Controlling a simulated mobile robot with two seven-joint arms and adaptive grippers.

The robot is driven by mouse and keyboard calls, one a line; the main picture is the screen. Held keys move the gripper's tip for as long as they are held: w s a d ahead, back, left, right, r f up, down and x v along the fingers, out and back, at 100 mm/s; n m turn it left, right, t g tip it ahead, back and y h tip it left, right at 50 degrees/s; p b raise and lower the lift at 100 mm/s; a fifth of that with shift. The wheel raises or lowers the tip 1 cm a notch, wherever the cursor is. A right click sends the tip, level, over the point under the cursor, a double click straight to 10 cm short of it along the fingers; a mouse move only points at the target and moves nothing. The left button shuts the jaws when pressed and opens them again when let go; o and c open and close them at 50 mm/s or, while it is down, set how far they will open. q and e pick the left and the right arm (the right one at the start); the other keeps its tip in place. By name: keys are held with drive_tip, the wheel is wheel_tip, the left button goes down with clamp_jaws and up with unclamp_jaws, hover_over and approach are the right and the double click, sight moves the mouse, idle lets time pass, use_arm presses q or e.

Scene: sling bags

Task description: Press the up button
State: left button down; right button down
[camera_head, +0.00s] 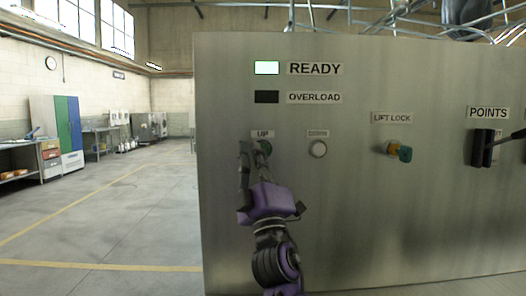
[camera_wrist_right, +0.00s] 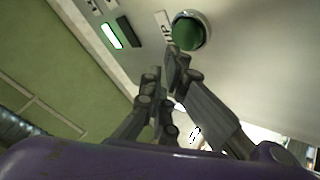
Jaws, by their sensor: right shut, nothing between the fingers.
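The round green up button (camera_head: 266,147) sits under the "UP" label (camera_head: 262,133) on the metal panel, partly hidden by my right gripper. It shows clearly in the right wrist view (camera_wrist_right: 187,32), in a metal ring. My purple right gripper (camera_head: 254,152) is raised in front of the panel, right by the button. In the right wrist view its fingertips (camera_wrist_right: 164,75) are together, empty, and just short of the button's lower edge in the picture. I cannot tell whether they touch it. My left gripper is not in view.
A pale "DOWN" button (camera_head: 318,149) is to the right. Further right are a yellow-green lift lock (camera_head: 398,151) and a black points lever (camera_head: 483,148). A lit ready lamp (camera_head: 267,68) and a dark overload lamp (camera_head: 267,97) are above. Open floor (camera_head: 110,215) lies left.

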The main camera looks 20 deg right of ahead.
drive_tip(key=shift+w, duration=0.1)
idle(0.5)
drive_tip(key=shift+w+d, duration=0.15)
drive_tip(key=shift+w, duration=0.2)
